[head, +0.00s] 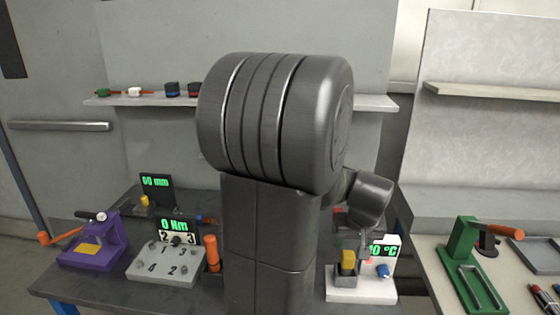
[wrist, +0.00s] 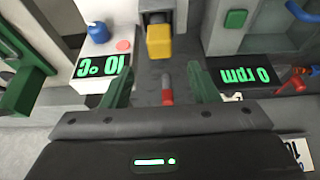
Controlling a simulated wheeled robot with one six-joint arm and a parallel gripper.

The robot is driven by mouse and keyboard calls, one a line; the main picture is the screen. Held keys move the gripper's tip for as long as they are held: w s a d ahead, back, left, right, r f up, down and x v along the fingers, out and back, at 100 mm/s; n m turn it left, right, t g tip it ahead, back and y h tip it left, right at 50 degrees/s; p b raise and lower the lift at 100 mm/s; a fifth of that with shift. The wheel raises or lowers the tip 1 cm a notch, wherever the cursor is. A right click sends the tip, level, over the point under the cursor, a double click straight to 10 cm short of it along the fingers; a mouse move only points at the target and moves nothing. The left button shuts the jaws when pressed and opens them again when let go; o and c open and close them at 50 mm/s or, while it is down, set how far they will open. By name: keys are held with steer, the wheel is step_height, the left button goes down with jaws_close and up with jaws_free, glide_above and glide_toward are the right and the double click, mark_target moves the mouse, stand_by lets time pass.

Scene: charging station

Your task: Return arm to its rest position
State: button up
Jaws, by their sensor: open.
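My arm fills the middle of the head view and hides much of the bench behind it. In the wrist view my gripper (wrist: 162,84) shows at the bottom with two green fingers spread apart. Nothing is held between them. A small red and grey piece (wrist: 167,90) shows in the gap between the fingers; I cannot tell how far below it is. A yellow block (wrist: 159,42) sits in a grey holder beyond the fingertips, apart from them.
Left on the dark bench are a purple device (head: 95,250), a numbered grey plate (head: 165,266) and an orange-handled tool (head: 212,250). A shelf (head: 130,101) with small parts runs behind. A green press (head: 462,255) stands right. An rpm display (wrist: 240,77) lies beside my fingers.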

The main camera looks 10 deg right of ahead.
mark_target(348, 252)
steer(key=x, duration=1)
steer(key=shift+w+f, duration=0.1)
steer(key=shift+f, duration=0.1)
steer(key=shift+r, duration=1.2)
